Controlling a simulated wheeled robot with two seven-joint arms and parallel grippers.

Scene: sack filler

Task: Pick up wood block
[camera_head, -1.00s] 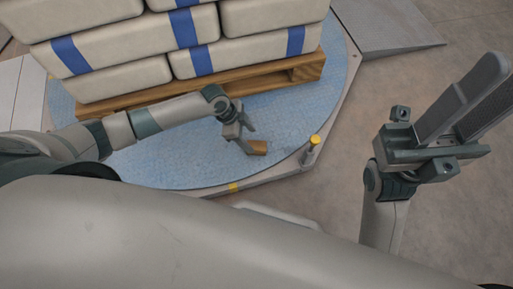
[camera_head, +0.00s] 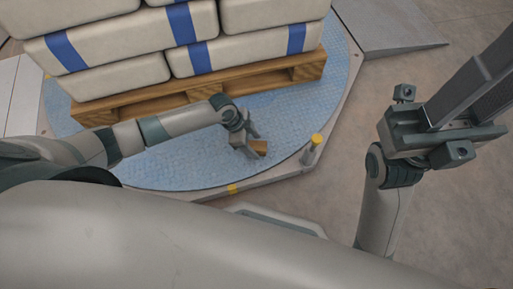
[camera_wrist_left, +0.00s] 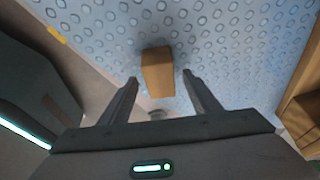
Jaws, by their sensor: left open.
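The wood block (camera_head: 260,147) is a small brown block on the blue textured turntable (camera_head: 190,165), near its front right edge. My left gripper (camera_head: 252,143) is open and low over the turntable, right by the block, and hides part of it in the head view. In the left wrist view the block (camera_wrist_left: 158,72) shows between and just beyond the tips of the open fingers (camera_wrist_left: 160,78). The fingers look apart from it on both sides. My right gripper (camera_head: 470,95) is raised at the right of the head view, its tips cut off by the frame.
A wooden pallet (camera_head: 200,98) with stacked pale sacks (camera_head: 110,50) and blue bands stands on the turntable behind the left arm. A yellow-topped post (camera_head: 313,148) stands at the turntable's right edge. A grey ramp (camera_head: 390,35) lies at the back right. Open floor is on the right.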

